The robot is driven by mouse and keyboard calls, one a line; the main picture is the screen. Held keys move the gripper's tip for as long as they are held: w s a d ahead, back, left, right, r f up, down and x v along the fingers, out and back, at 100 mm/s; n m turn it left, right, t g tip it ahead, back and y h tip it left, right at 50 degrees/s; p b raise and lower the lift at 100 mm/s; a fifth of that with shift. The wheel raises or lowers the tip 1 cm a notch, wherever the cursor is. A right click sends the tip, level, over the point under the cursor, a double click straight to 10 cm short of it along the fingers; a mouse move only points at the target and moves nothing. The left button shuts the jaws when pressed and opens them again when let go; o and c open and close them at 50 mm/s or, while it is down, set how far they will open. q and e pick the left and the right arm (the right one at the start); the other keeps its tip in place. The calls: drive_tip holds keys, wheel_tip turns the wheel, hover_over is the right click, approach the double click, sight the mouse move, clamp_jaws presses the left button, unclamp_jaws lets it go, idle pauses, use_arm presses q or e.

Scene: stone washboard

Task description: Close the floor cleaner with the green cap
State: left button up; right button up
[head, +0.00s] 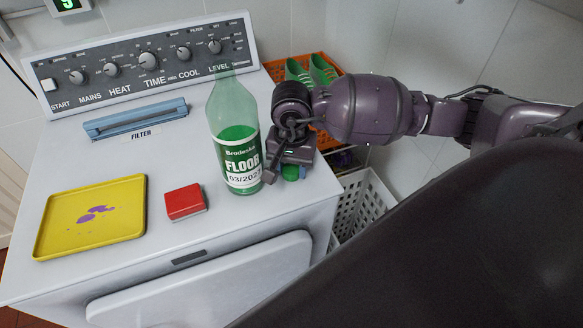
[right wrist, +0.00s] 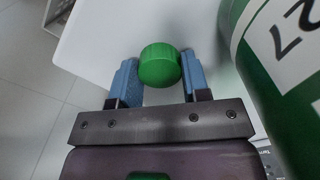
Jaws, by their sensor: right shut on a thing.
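The floor cleaner (head: 238,140) is a clear bottle with green liquid and a green and white label. It stands upright on the machine top, and its neck shows no cap. In the right wrist view its side (right wrist: 285,70) fills the right edge. My right gripper (head: 284,172) is low beside the bottle, on its right. In the right wrist view the gripper (right wrist: 160,72) has its blue fingers shut on the green cap (right wrist: 159,65). My left gripper is not in view.
The white machine (head: 175,160) has a knob panel (head: 145,62) at its back. A yellow tray (head: 120,228) with purple spots and a red box (head: 185,202) are left of the bottle. An orange basket (head: 325,137) with green shoes and a white basket (head: 365,208) stand at the right.

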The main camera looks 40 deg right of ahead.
sight(291, 168)
wheel_tip(291, 168, up, 20)
idle(0.7)
idle(0.4)
